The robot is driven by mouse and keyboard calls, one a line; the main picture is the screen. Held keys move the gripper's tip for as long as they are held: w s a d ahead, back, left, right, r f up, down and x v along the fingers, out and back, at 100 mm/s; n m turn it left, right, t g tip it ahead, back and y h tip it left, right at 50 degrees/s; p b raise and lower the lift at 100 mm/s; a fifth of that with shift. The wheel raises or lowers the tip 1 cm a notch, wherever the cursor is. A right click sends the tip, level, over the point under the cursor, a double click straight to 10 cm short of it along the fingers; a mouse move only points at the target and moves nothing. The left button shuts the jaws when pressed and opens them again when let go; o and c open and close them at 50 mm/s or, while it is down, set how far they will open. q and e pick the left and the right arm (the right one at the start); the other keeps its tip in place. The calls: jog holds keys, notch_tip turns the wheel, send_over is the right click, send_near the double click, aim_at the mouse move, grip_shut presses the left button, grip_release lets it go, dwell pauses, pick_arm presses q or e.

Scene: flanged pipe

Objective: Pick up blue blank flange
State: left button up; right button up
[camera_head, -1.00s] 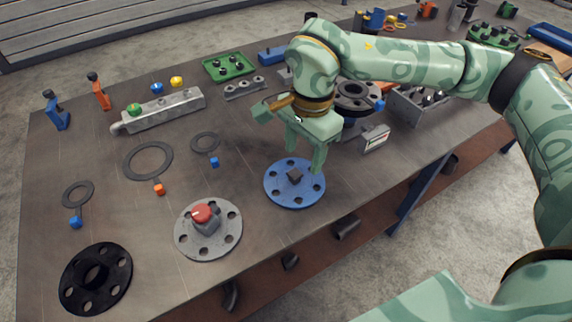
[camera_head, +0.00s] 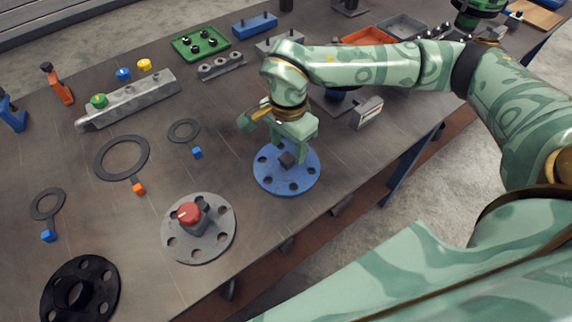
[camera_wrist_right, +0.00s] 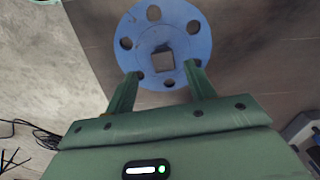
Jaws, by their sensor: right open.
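The blue blank flange (camera_head: 270,179) lies flat on the table near its front edge. It is a round disc with bolt holes and a dark square block at its centre. My right gripper (camera_head: 285,145) is over the far part of the flange. In the right wrist view the flange (camera_wrist_right: 187,43) shows ahead of the right gripper (camera_wrist_right: 160,78). The two fingers are apart, with the square block beyond and between their tips. Nothing is held. I cannot tell how far the fingertips are above the disc. My left gripper is not in view.
A grey flange (camera_head: 215,242) with a red-topped knob (camera_head: 189,214) lies left of the blue one. A black flange (camera_head: 52,298) is at the lower left. Ring gaskets (camera_head: 97,170) lie further left. The table's front edge is close.

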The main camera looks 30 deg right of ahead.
aim_at(287, 157)
jog(key=f, duration=0.1)
jog(key=f+b, duration=0.1)
jog(key=f, duration=0.3)
jog(key=shift+w, duration=0.3)
jog(key=shift+r, duration=0.1)
grip_shut()
jog(key=shift+r, duration=0.15)
